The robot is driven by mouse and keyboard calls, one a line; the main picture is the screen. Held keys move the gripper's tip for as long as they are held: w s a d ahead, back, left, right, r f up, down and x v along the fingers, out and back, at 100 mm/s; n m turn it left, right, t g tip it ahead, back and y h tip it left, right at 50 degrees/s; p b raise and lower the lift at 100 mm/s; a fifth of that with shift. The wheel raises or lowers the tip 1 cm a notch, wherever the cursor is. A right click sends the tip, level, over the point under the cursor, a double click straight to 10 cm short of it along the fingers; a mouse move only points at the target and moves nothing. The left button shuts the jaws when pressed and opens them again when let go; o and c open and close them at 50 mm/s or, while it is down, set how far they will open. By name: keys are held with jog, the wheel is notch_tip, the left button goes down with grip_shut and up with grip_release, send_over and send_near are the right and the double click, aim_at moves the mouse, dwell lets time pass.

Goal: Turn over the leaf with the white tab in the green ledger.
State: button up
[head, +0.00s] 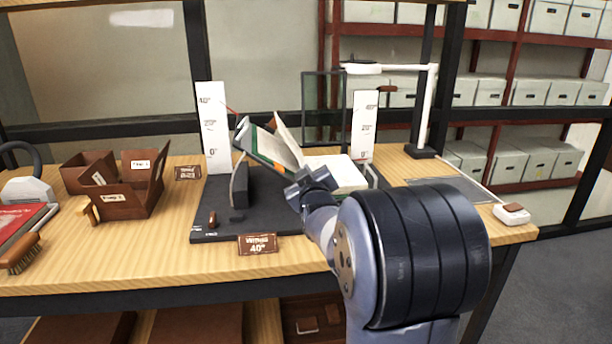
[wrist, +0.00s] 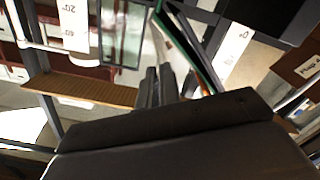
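The green ledger (head: 265,147) lies open on a dark cradle (head: 222,228), its left side tilted up steeply and its right page block (head: 340,171) lying lower. A raised leaf or group of leaves (head: 288,139) stands up near the middle. My gripper (head: 303,184) is in front of the ledger, close to its lower edge. In the wrist view my fingers (wrist: 159,88) point toward the ledger's green edge (wrist: 196,48) and look close together. Whether anything is between them is unclear. I cannot make out the white tab in either view.
White angle scales (head: 213,128) (head: 364,125) stand on both sides of the cradle. Brown boxes (head: 125,192) and a brush (head: 22,253) are at the left. A white lamp (head: 430,110) stands behind right. The right front table is mostly clear.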

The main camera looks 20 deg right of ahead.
jog(key=shift+o, duration=0.6)
jog(key=v, duration=1)
jog(key=shift+s, duration=0.4)
jog(key=shift+a, duration=0.1)
jog(key=x, duration=1.1)
jog(key=shift+s+a+f, duration=0.1)
jog(key=shift+s+a, duration=0.05)
